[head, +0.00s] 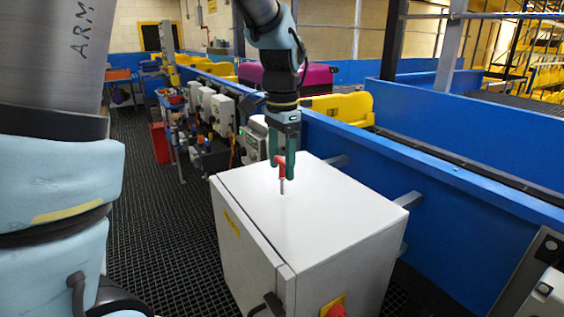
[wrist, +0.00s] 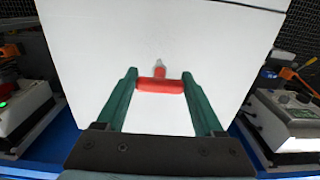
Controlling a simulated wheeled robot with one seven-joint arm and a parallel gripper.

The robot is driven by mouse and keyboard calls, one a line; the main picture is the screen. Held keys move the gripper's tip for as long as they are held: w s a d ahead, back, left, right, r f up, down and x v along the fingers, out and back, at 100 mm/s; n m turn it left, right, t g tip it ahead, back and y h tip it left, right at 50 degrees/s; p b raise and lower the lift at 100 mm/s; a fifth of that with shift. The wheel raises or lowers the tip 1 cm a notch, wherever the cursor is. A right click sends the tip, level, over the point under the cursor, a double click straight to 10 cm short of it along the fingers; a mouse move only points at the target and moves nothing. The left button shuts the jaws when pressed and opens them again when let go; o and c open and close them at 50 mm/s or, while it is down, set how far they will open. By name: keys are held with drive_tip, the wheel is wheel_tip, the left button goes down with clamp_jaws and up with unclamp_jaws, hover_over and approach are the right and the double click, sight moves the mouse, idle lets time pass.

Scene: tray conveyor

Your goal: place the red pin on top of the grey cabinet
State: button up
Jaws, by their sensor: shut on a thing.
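The red pin (head: 281,167) has a red T-shaped handle and a thin grey shank pointing down. My gripper (head: 282,171) is shut on its handle, over the top of the grey cabinet (head: 330,212). In the wrist view the red handle (wrist: 160,85) lies between the two green fingers, and the cabinet's pale top (wrist: 95,40) fills the space behind it. The pin is upright in the head view. The shank's tip appears at or just above the cabinet top; I cannot tell whether it touches.
The cabinet top is otherwise bare. A blue conveyor wall (head: 440,215) runs behind and right of the cabinet. Grey control boxes (head: 220,112) stand at the back left. Dark grating (head: 165,255) covers the floor.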

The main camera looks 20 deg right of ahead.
drive_tip(key=shift+f, duration=0.35)
drive_tip(key=shift+f, duration=0.15)
drive_tip(key=o, duration=1.4)
drive_tip(key=shift+c, duration=0.2)
wheel_tip(320, 180, up, 12)
drive_tip(key=b, duration=0.2)
drive_tip(key=w+a+f+n, duration=0.3)
drive_tip(key=a+f+n, duration=0.4)
drive_tip(key=a+f, duration=0.5)
drive_tip(key=s+a+f+n, duration=0.2)
drive_tip(key=a+f+n, duration=0.1)
drive_tip(key=a, duration=0.5)
drive_tip(key=s+a+f+n+t, duration=0.1)
drive_tip(key=s+a+f+n, duration=0.2)
drive_tip(key=a, duration=0.4)
drive_tip(key=shift+s+a+f+n+t, duration=0.3)
drive_tip(key=shift+a+f+n, duration=0.15)
drive_tip(key=shift+n, duration=0.35)
